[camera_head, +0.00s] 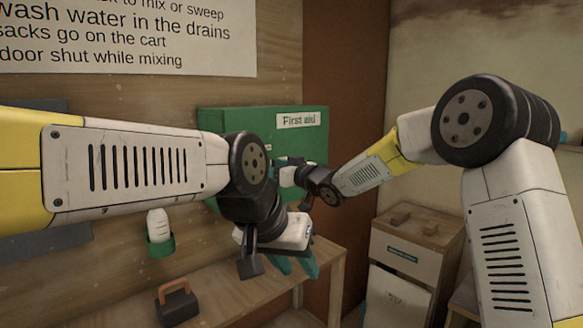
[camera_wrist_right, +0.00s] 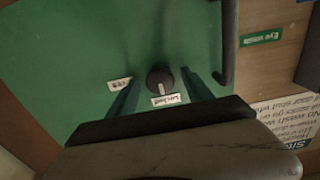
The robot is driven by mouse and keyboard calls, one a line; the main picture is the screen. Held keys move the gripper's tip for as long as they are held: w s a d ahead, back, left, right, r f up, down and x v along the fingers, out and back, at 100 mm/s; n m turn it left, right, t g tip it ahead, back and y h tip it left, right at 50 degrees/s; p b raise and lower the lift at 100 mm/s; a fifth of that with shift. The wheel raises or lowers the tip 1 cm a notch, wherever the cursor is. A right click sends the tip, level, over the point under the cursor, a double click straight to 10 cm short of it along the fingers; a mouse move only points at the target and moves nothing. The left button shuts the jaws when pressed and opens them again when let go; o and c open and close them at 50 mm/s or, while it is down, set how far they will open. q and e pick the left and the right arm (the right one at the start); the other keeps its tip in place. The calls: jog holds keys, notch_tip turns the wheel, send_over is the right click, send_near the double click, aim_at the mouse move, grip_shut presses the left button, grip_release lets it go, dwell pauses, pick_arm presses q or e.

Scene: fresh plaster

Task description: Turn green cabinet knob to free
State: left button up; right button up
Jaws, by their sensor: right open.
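The green first aid cabinet (camera_head: 230,117) hangs on the wooden wall in the head view, partly hidden by my arms. In the right wrist view the cabinet door (camera_wrist_right: 75,60) fills much of the picture. Its round dark knob (camera_wrist_right: 161,78) has a pale mark toward a white label (camera_wrist_right: 165,101) that seems to read "Locked"; a second label (camera_wrist_right: 119,85), too small to read surely, is to the left. My right gripper (camera_wrist_right: 161,88) is open, its teal fingers on either side of the knob, apparently not touching it. My left gripper (camera_head: 297,270) is open and empty over the bench.
The wooden bench (camera_head: 235,295) runs below the cabinet, with a dark block with a brown handle (camera_head: 177,303) on it. A white bottle in a green holder (camera_head: 160,228) is on the wall. A bin-like box (camera_head: 410,245) stands at right. A dark bar handle (camera_wrist_right: 228,45) is beside the knob.

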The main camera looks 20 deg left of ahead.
grip_shut()
jog(key=shift+m, duration=0.4)
jog(key=m, duration=0.3)
jog(key=shift+d+m, duration=0.1)
jog(key=shift+m, duration=0.2)
jog(key=m, duration=0.9)
jog(key=shift+m, duration=2.3)
